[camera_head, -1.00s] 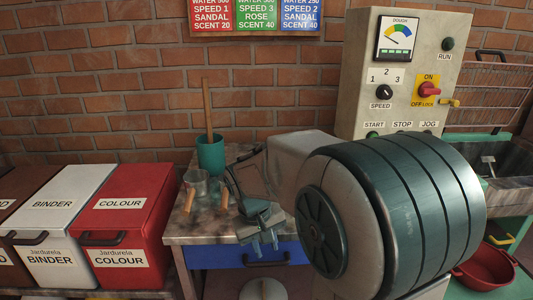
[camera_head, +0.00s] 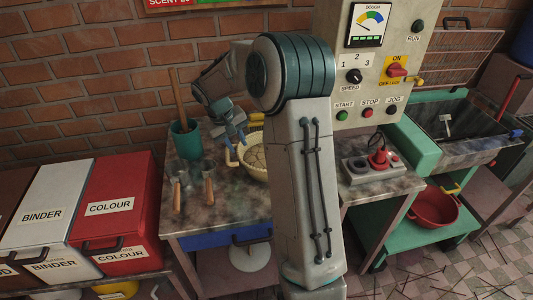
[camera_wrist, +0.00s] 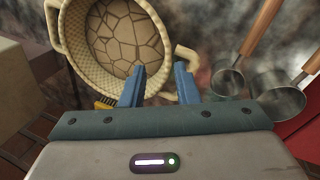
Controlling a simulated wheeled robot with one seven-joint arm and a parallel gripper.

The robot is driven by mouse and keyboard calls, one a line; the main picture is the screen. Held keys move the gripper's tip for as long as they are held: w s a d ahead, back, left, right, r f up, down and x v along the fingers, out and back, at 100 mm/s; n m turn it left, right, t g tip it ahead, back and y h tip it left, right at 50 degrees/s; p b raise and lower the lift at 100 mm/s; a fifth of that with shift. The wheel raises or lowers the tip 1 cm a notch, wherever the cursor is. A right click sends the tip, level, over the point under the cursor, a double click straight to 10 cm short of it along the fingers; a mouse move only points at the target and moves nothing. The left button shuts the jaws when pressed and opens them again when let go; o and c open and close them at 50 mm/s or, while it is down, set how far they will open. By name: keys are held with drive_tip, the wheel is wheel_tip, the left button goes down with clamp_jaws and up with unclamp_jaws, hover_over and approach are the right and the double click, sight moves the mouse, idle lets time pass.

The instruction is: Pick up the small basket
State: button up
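The small basket (camera_head: 256,177) is round, cream and woven, with loop handles. It stands on the stained worktop (camera_head: 215,213) behind my arm, which hides its right part. In the wrist view the basket (camera_wrist: 72,62) fills the upper left, and a brown cracked pattern shows inside it. My gripper (camera_head: 236,143) is at the basket's left side, by a handle. In the wrist view the two blue fingers of my gripper (camera_wrist: 158,82) are apart, with the rim and a handle (camera_wrist: 186,57) close to their tips. I cannot tell whether they touch.
A teal cup (camera_head: 185,143) with a wooden stick and two small metal cups with wooden handles (camera_head: 208,187) stand left of the basket. Red (camera_head: 115,205) and white bins are further left.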

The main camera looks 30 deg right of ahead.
drive_tip(key=shift+p+x, duration=0.85)
drive_tip(key=shift+x, duration=5.4)
drive_tip(key=shift+w+a, duration=0.15)
drive_tip(key=shift+w, duration=0.05)
clamp_jaws()
